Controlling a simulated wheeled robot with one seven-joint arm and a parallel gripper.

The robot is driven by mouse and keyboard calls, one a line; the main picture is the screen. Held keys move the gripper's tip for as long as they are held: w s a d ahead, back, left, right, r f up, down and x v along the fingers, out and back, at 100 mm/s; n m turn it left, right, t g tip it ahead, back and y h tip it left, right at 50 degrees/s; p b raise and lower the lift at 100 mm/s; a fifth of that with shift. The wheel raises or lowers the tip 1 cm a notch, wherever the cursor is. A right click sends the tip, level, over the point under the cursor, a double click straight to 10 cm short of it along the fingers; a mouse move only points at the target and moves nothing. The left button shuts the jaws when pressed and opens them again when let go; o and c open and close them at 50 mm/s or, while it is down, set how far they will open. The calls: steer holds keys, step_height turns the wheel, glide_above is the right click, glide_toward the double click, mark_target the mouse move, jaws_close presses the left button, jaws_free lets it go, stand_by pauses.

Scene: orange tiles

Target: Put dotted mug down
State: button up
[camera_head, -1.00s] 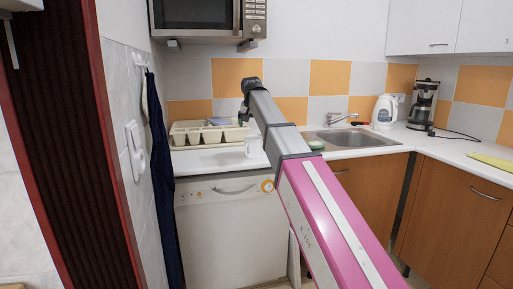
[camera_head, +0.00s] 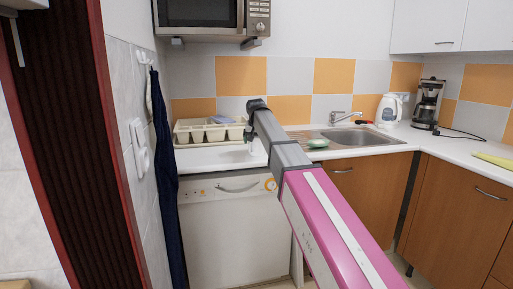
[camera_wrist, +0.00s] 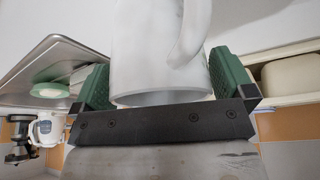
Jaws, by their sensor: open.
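My gripper (camera_wrist: 161,82) is open, with one green-padded finger on each side of the mug. I cannot tell whether the pads touch it. In the head view the mug (camera_head: 258,148) is partly hidden behind my arm. It is at the white counter (camera_head: 210,160), right of the dish rack; whether its base rests on the surface is unclear.
A cream dish rack (camera_head: 183,138) stands close on the left. A green dish (camera_head: 318,143) lies on the sink's drainboard to the right. The sink (camera_head: 360,137), white kettle (camera_head: 388,110) and coffee maker (camera_head: 427,103) are further right. A microwave (camera_head: 205,15) hangs above.

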steer(key=c, duration=1)
